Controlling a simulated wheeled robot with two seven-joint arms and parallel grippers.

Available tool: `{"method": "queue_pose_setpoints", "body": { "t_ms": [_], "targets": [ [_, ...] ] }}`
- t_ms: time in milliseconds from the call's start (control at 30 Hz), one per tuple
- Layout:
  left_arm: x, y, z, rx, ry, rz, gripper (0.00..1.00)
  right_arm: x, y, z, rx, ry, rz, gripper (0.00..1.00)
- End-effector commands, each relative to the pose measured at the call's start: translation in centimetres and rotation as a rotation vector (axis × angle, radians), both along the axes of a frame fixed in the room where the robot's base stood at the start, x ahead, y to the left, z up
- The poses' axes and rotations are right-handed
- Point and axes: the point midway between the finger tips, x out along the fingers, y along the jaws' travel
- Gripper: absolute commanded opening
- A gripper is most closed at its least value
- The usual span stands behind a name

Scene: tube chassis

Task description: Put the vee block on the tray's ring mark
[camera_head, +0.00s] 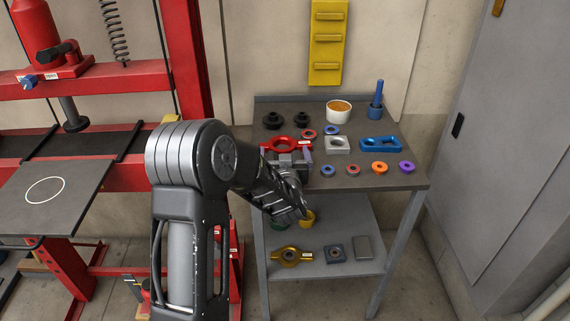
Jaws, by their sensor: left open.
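The tray (70,215) is a dark flat plate at the left, on the red press frame. Its white ring mark (45,190) is in full view and empty. My left gripper (289,164) is open at the front left of the grey cart's top shelf. A grey metal block (291,158), which looks like the vee block, shows between its fingers. The wrist and forearm hide part of it, and I cannot tell whether the fingers touch it. My right gripper is not in view.
A red ring-shaped part (290,143) sits just behind the gripper. A light square block (337,145), a blue part (381,143), a white cup (339,110) and several small rings share the shelf. The red press column (184,60) stands between cart and tray.

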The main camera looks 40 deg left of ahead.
Motion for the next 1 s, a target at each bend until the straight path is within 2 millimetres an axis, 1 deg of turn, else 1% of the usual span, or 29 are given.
{"method": "queue_pose_setpoints", "body": {
  "t_ms": [167, 500, 600, 767, 1000],
  "targets": [
    [-2.0, -1.6, 0.3, -0.001, 0.001, -0.003, 1.0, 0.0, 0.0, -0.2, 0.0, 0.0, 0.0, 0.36],
    [-7.4, -5.8, 1.4, -0.002, 0.0, -0.003, 1.0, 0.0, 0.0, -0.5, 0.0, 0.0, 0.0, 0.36],
    [-8.4, -6.5, 1.6, 0.0, 0.0, -0.003, 1.0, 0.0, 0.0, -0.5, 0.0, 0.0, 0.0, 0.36],
    [-9.2, -7.0, 1.7, 0.0, 0.001, 0.0, 1.0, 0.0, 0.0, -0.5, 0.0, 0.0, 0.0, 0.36],
    [-9.2, -7.0, 1.7, 0.0, 0.001, 0.0, 1.0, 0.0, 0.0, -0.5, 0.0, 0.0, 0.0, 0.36]
  ]
}}
